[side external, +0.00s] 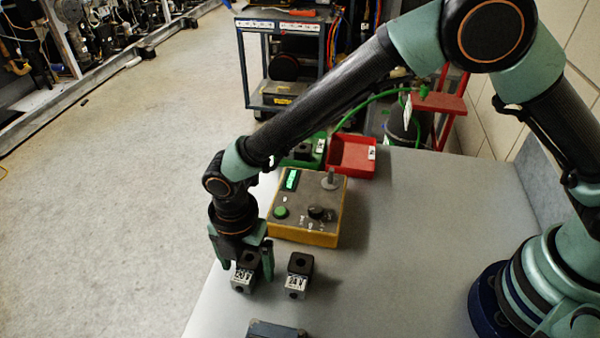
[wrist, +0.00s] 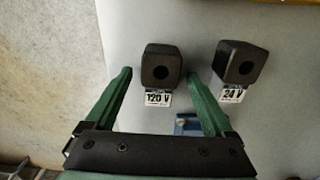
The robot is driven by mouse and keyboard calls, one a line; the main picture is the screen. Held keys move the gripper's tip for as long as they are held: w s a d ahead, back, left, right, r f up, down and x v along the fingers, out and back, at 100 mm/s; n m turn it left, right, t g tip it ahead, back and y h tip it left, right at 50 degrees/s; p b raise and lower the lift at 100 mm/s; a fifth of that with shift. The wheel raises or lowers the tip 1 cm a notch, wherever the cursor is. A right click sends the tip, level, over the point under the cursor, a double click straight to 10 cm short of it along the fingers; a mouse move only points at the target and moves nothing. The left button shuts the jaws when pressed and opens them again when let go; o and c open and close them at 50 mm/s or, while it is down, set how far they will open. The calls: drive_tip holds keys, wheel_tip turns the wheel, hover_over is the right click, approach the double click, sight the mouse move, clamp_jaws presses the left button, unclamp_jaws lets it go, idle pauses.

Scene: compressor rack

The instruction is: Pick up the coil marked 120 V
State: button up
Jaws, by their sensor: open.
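The coil marked 120 V (wrist: 162,68) is a black block with a round hole in its top and a white label. It stands on the grey bench near its left edge, and it also shows in the side view (side external: 243,274). My gripper (wrist: 158,74) is open, with one green finger on each side of this coil as the wrist view sees it. In the side view my gripper (side external: 245,264) is low at the coil, its fingers flanking it. I cannot tell whether either finger touches it. A similar coil marked 24 V (wrist: 239,64) stands to the right, apart from the fingers.
A yellow control box (side external: 308,210) with a green button and knobs lies behind the coils. A red bin (side external: 352,157) and green bin (side external: 301,160) stand farther back. A blue-grey object (side external: 277,330) is at the front. The bench is clear right of the 24 V coil.

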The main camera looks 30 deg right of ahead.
drive_tip(key=shift+f, duration=0.25)
clamp_jaws()
drive_tip(key=shift+r, duration=0.15)
